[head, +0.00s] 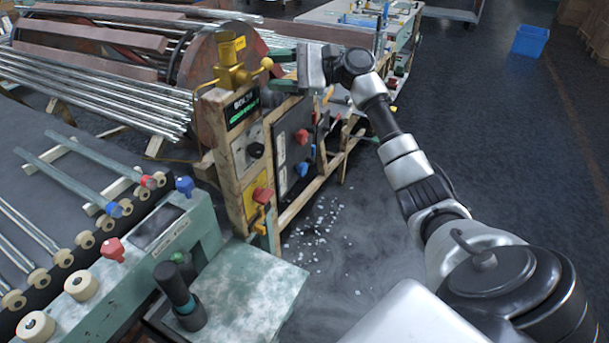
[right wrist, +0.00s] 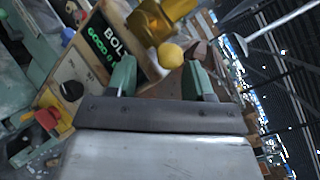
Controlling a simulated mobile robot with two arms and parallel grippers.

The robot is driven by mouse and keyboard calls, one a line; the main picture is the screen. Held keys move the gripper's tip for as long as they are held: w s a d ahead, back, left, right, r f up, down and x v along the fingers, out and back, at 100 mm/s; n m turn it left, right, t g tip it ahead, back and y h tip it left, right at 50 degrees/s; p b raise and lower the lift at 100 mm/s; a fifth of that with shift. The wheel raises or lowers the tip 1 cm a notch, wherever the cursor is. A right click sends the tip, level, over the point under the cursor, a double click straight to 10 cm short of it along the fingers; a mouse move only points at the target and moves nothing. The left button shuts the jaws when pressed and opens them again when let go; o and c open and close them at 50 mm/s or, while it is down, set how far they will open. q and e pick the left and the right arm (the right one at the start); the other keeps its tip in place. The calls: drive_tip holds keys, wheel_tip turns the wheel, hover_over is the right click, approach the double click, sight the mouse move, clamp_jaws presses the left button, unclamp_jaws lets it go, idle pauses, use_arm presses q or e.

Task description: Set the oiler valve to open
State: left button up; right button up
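The oiler valve is a brass-yellow fitting (head: 232,68) on top of a wooden-framed control panel in the head view. Its short lever ends in a yellow ball (head: 267,63) on the right side. My right gripper (head: 272,70) comes from the right, its green fingers apart and pointing at the ball. In the right wrist view the yellow ball (right wrist: 170,55) shows between the lines of the two fingertips (right wrist: 160,68), with gaps on both sides. The brass body (right wrist: 160,18) lies beyond it. I see no contact with the ball. My left gripper is not in view.
Below the valve are a lit display (head: 243,108), a black knob (head: 256,150) and a yellow switch plate (head: 258,195). Bundled metal tubes (head: 90,90) lie at left. A roller bench (head: 110,260) stands in front. The floor at right is clear, with a blue bin (head: 530,40).

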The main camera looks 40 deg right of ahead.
drive_tip(key=b+v, duration=0.2)
drive_tip(key=v, duration=0.7)
drive_tip(key=w+f+h+p, duration=0.2)
drive_tip(key=f+h, duration=0.2)
drive_tip(key=f, duration=1)
drive_tip(key=w+f+m+g+h+p, duration=0.1)
drive_tip(key=f+h, duration=0.3)
drive_tip(key=f, duration=1)
drive_tip(key=shift+w+a+p, duration=0.45)
drive_tip(key=shift+p, duration=0.3)
drive_tip(key=shift+o, duration=0.2)
